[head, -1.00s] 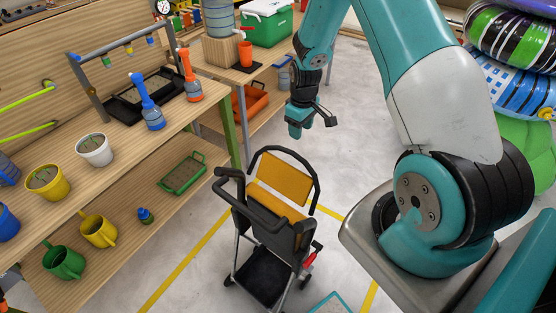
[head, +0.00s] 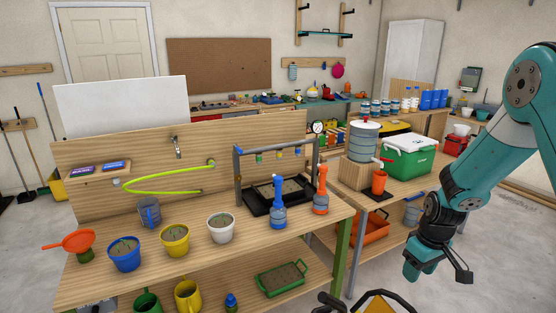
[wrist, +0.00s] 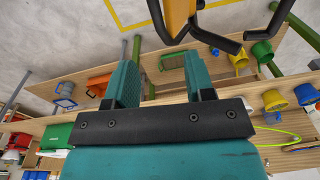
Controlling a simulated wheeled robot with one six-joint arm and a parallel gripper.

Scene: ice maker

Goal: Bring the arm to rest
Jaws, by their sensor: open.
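My gripper (head: 437,270) hangs from my teal arm at the right of the head view, in front of the wooden bench and clear of it. In the wrist view its two teal fingers (wrist: 155,85) stand wide apart with nothing between them. The wrist picture shows the room upside down. A cart with a yellow panel and a black frame (head: 370,306) shows only at the bottom edge of the head view; part of it is also at the top of the wrist view (wrist: 180,18).
The wooden bench (head: 310,240) holds pots, a blue bottle (head: 278,205) and an orange bottle (head: 321,190). A drink dispenser (head: 365,142), an orange cup (head: 379,182) and a green cooler (head: 410,157) stand farther right. Bare floor (head: 500,265) lies right of my gripper.

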